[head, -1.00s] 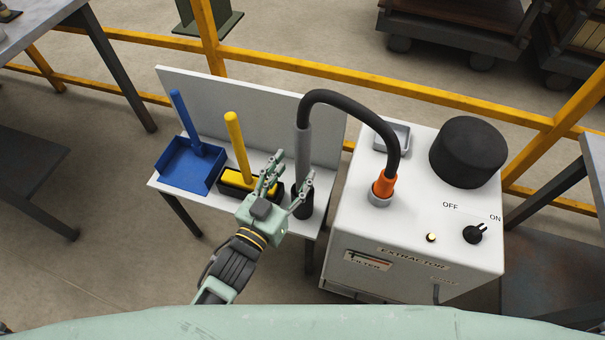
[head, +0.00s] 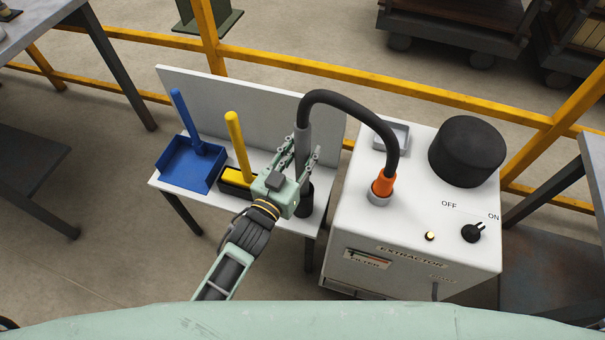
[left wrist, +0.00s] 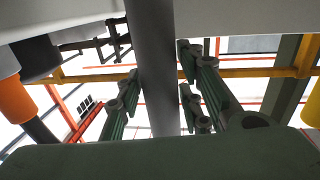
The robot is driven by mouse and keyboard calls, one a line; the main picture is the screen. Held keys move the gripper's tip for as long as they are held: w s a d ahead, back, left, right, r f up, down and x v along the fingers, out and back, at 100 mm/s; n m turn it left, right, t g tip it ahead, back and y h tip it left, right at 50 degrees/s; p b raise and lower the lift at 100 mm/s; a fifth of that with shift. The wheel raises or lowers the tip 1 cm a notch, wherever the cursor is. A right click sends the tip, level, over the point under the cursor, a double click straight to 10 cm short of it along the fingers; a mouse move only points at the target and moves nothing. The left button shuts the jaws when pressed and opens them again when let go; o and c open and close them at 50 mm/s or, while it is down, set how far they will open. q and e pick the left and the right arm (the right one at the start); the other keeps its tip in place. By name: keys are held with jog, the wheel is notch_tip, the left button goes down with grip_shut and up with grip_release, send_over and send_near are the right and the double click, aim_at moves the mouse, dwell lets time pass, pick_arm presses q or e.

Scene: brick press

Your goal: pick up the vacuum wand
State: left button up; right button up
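The vacuum wand (head: 303,142) is a grey tube standing upright in a dark holder (head: 306,202) on the small white table. A black hose arches from its top to the orange cuff (head: 382,186) on the extractor. My left gripper (head: 304,152) is open at the wand, with its fingers on either side of the tube. In the left wrist view the wand (left wrist: 152,70) runs between the open fingers (left wrist: 158,95), with visible gaps beside it. My right gripper is not in view.
A blue dustpan (head: 185,168) and a yellow-handled brush (head: 238,145) stand left of the wand. The white extractor (head: 350,225) stands close on the right. A back panel (head: 250,110) and yellow rail (head: 450,97) lie behind.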

pick_arm(q)
jog(key=c, duration=0.7)
jog(key=shift+r, duration=0.1)
